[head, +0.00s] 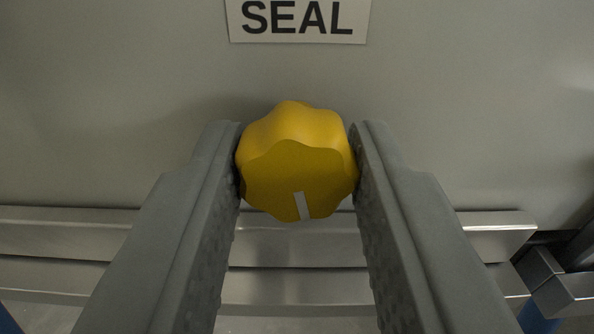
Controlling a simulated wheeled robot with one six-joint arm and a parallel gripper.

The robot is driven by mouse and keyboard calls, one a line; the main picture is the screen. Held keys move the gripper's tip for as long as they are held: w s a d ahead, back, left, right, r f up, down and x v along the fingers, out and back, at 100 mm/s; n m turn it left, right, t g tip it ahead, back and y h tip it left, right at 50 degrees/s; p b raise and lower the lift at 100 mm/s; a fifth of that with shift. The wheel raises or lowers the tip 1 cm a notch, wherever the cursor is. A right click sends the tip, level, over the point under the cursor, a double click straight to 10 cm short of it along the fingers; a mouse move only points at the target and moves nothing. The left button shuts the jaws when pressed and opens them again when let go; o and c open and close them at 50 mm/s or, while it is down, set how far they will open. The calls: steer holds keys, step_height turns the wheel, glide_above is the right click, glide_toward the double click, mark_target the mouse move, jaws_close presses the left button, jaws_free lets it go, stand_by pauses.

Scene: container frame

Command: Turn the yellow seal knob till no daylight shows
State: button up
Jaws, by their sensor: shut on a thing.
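The yellow seal knob (295,165) has a lobed rim and sits on a grey panel, below a white label reading SEAL (297,20). A short white mark (301,206) on its face points down, slightly right of straight down. My gripper (297,168) is shut on the knob, with one grey finger against its left side and one against its right side. The knob's mount behind it is hidden. No gap with daylight shows in this view.
The grey panel (120,110) around the knob is bare. Shiny metal rails (490,228) run across below it. A metal block (565,290) and blue parts (537,318) show at the lower right.

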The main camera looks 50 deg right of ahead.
steer(key=o, duration=1)
steer(key=shift+c, duration=0.2)
steer(key=v, duration=1.7)
steer(key=shift+a, duration=0.2)
steer(key=shift+s, duration=0.1)
